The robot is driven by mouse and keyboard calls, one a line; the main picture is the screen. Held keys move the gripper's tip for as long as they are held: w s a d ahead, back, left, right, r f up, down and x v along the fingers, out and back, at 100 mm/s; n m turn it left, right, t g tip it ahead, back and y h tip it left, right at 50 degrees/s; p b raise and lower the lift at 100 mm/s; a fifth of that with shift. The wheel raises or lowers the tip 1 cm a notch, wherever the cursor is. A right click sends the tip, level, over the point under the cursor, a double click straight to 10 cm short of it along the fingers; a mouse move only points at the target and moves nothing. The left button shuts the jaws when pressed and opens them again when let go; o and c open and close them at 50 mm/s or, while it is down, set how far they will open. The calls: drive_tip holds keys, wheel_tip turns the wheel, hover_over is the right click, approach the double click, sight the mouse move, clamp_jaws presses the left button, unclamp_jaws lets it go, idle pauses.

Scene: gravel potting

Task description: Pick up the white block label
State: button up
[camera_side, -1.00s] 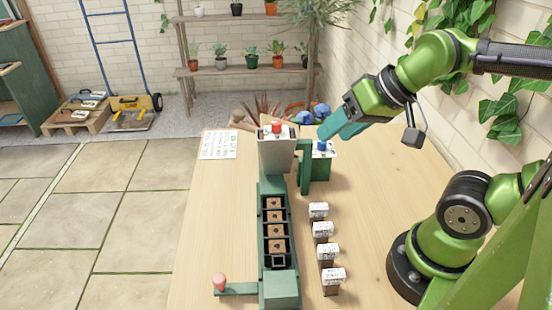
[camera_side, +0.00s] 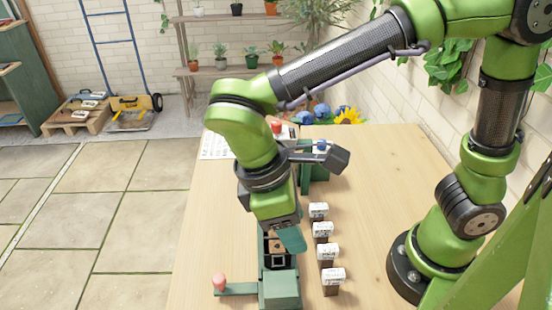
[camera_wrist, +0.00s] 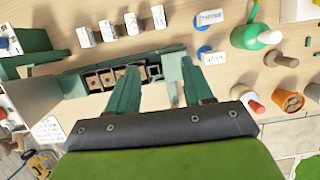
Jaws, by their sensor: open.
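Several white block labels with dark print stand in a row on dark stems at the right of the green trough; the nearest one (camera_side: 334,275) and the farthest one (camera_side: 318,210) show in the side view. They also show at the top of the wrist view, one of them at its middle (camera_wrist: 132,23). My gripper (camera_side: 291,240) points down over the green trough, left of the row. In the wrist view my gripper (camera_wrist: 160,82) has its two green fingers apart with nothing held between them. The fingers hide part of the trough.
The green trough (camera_wrist: 72,84) holds several brown blocks in cells. A pink-knobbed lever (camera_side: 219,282) sticks out at its near left. A green bottle (camera_wrist: 250,36), an orange pot (camera_wrist: 288,101) and blue-marked tags (camera_wrist: 211,18) lie at the wrist view's right. Table right of the labels is clear.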

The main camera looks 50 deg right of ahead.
drive_tip(key=r, duration=0.1)
hover_over(330, 274)
drive_tip(key=w+a, duration=0.1)
drive_tip(key=w, duration=0.1)
wheel_tip(330, 274, down, 10)
drive_tip(key=shift+g, duration=0.3)
drive_tip(key=shift+a+x, duration=0.15)
drive_tip(key=shift+x, duration=1.25)
drive_tip(key=shift+a+x, duration=0.15)
drive_tip(key=shift+x, duration=1.3)
clamp_jaws()
